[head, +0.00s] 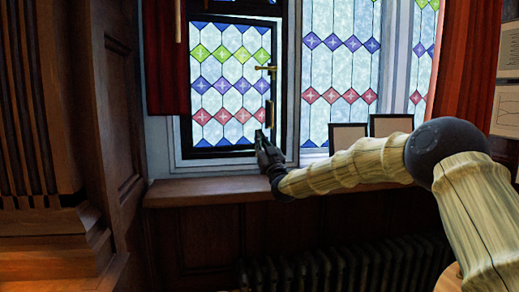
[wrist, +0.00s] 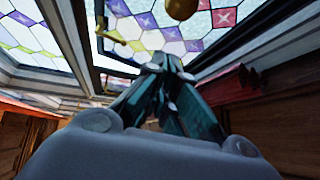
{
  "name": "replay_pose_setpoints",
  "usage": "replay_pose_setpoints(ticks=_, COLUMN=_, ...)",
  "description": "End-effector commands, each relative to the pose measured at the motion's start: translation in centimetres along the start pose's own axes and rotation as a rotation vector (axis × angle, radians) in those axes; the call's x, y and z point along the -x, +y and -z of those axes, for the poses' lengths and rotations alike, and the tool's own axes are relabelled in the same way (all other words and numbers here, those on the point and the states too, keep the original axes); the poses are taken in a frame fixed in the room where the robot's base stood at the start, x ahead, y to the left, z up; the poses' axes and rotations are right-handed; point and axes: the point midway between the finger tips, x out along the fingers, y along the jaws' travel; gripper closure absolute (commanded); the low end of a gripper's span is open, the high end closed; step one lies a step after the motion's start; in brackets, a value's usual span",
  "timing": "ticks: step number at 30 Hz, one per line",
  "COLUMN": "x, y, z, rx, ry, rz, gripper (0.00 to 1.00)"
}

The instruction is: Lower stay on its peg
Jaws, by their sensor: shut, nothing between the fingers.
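A leaded casement window (head: 230,153) with a dark frame stands above a wooden sill. A short upright brass piece (head: 268,113), which looks like the stay, is near the casement's right edge. I cannot make out its peg. My gripper (head: 259,134) is shut and empty, just below and slightly left of that brass piece; I cannot tell if they touch. In the wrist view my gripper (wrist: 167,63) points up toward the glass. A round brass knob (wrist: 182,8) is close above its tips, and a thin brass handle (wrist: 115,36) is farther off to the left.
A brass handle (head: 265,67) sits higher on the casement. Two dark-edged frames (head: 347,135) stand on the sill (head: 200,190) behind my arm. Red curtains (head: 167,60) hang at both sides. A radiator (head: 340,268) is below, and wood panelling (head: 118,140) closes the left.

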Motion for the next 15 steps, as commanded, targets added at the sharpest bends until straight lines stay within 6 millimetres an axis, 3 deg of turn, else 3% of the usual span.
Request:
replay_pose_setpoints(ticks=6, x=4.1, y=-0.3, z=-0.4, rx=-0.002, ry=0.0, rz=0.003, gripper=1.0)
replay_pose_setpoints(ticks=15, x=8.4, y=-0.4, z=-0.5, rx=-0.002, ry=0.003, rz=0.002, gripper=1.0)
